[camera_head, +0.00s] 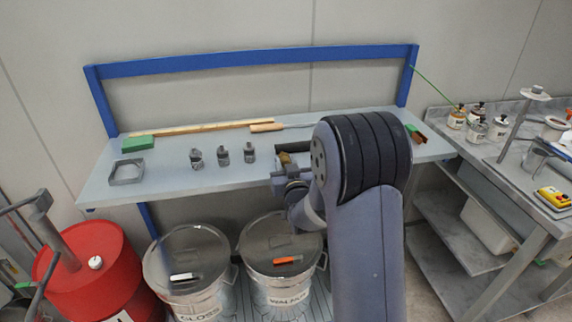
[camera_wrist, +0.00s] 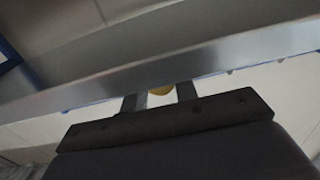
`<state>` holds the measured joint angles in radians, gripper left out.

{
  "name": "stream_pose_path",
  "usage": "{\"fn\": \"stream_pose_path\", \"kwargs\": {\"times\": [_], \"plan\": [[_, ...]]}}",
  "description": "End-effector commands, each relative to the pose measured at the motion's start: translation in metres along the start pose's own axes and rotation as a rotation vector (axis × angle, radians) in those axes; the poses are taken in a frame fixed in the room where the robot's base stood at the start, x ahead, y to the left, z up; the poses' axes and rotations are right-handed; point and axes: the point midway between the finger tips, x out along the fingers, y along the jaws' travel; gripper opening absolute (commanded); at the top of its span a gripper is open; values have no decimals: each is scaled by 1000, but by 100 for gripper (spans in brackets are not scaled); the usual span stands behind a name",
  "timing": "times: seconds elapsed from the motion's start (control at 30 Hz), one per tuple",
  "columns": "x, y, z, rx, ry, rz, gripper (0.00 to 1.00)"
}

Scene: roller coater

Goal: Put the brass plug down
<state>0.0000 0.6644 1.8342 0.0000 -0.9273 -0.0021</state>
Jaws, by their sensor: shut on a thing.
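In the head view a small brass-coloured bit (camera_head: 285,158) shows at my gripper (camera_head: 289,165), over the right half of the grey bench (camera_head: 170,182). My gripper is shut on the plug. My own arm hides much of the gripper and the bench behind it. In the wrist view a pale bench edge (camera_wrist: 210,58) crosses just beyond the fingers; I cannot tell whether the plug touches anything.
Several small metal pieces, one of them a grey weight (camera_head: 223,157), stand mid-bench. A square grey frame (camera_head: 126,172) and green block (camera_head: 138,143) lie at left. A wood-handled tool (camera_head: 267,127) lies at the back. Lidded drums (camera_head: 280,240) and a red drum (camera_head: 95,250) stand below.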

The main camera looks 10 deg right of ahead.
Motion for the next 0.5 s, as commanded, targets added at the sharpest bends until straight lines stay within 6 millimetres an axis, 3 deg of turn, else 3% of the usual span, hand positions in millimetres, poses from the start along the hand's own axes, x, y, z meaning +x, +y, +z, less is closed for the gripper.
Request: {"fn": "stream_pose_path", "kwargs": {"times": [0.27,0.5], "plan": [[0,0,0,0,0,0,49],[0,0,0,0,0,0,50]]}}
